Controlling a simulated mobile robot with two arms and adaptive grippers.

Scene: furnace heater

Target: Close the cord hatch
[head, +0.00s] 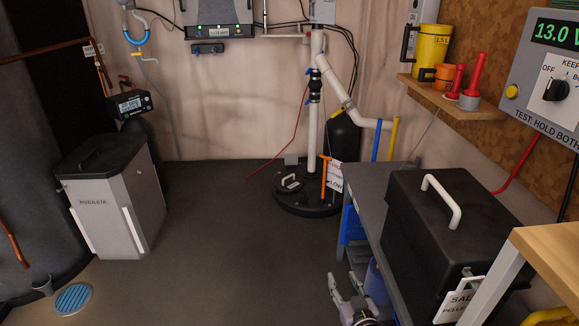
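A round black floor lid (310,207) lies at the back of the room, with white pipes rising from it. A small dark flap with a pale handle (291,181) sits on its left part and looks slightly raised; it may be the cord hatch, but at this size I cannot tell for sure. My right gripper (345,283) is at the bottom edge, right of centre, with its fingers apart and nothing between them. It is well in front of the lid and apart from it. My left gripper is out of view.
A grey bench (359,178) carrying a black box with a white handle (430,225) stands at the right. A grey bin with a black lid (118,205) and a round floor drain (73,299) are at the left. An orange-handled tool (324,178) stands by the lid. The middle floor is clear.

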